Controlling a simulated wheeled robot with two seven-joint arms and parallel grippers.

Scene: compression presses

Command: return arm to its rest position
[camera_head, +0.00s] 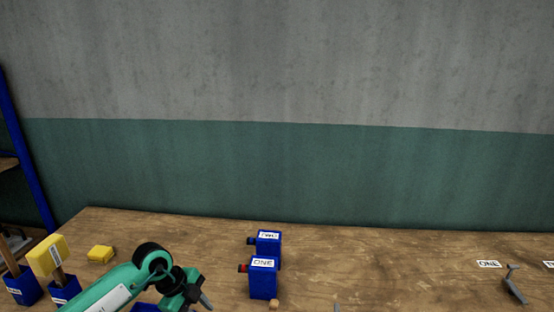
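My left arm (124,285), green with black joints, reaches in from the bottom left over the front of the table. Its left gripper (204,299) is at the bottom edge, left of the blue box marked ONE. A grey pointed tip shows, but the rest is cut off or hidden, so its opening cannot be told. No held thing is visible. My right gripper is not in view.
Blue boxes marked ONE (263,281) and TWO (268,240) stand on the wooden table (400,265). A yellow block (100,254), a yellow-headed tool (48,255) and blue holders (23,288) are left. A grey piece (515,285) lies right, near a label (488,264).

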